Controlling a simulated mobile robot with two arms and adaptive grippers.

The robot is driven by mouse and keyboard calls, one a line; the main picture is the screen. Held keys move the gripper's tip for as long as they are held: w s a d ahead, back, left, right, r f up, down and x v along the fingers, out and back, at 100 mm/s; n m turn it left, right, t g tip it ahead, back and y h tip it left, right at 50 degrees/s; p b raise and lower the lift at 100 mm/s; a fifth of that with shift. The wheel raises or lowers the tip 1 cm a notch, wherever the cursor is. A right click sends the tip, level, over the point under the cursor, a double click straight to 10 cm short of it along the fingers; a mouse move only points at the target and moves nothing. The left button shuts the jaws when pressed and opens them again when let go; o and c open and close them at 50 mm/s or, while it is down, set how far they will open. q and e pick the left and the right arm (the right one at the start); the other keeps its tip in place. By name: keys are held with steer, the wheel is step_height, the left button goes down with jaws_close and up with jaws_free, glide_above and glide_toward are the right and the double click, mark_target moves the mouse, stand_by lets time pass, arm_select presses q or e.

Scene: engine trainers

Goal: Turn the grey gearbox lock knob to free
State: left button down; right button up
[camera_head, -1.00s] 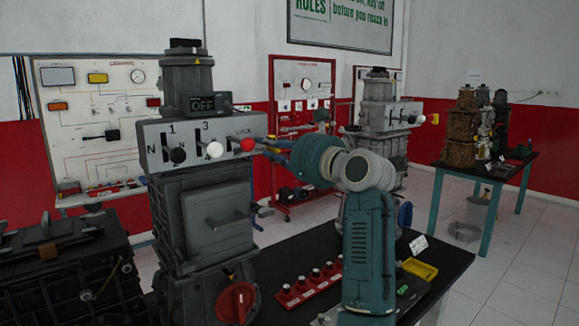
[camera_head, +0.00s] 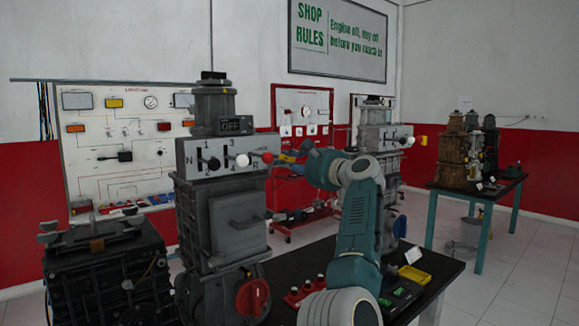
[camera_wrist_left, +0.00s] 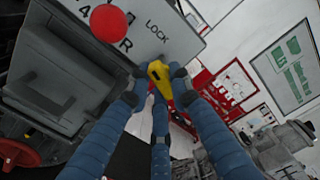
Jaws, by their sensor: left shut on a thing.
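The grey gearbox (camera_head: 238,215) stands on the black table, with a pale lever panel (camera_head: 190,160) near its top. A yellow knob (camera_wrist_left: 157,71) sits beside the word LOCK on the panel's end, in the left wrist view. My left gripper (camera_head: 284,157) is at the right end of the panel. Its blue fingers (camera_wrist_left: 158,88) are shut around the yellow knob, partly covering it. The knob's turned position is hard to read. My right gripper does not show.
A red ball lever (camera_head: 267,157) stands close beside my left gripper, with white (camera_head: 242,160) and black (camera_head: 214,163) ball levers further left. A red handle (camera_head: 252,298) juts from the gearbox below. A dark engine (camera_head: 105,275) stands at the left.

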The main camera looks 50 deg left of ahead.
arm_select(q)
steer(key=shift+n, duration=0.7)
steer(key=shift+w+r+n+b, duration=0.1)
steer(key=shift+n+b, duration=0.2)
steer(key=shift+n, duration=0.5)
steer(key=c, duration=1.5)
jaws_free()
steer(key=shift+a, duration=0.1)
steer(key=shift+c, duration=0.2)
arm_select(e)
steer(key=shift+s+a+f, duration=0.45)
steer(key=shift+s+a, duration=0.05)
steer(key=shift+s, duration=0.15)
arm_select(q)
steer(key=shift+d, duration=0.5)
steer(key=s+d, duration=0.1)
steer(key=d, duration=1)
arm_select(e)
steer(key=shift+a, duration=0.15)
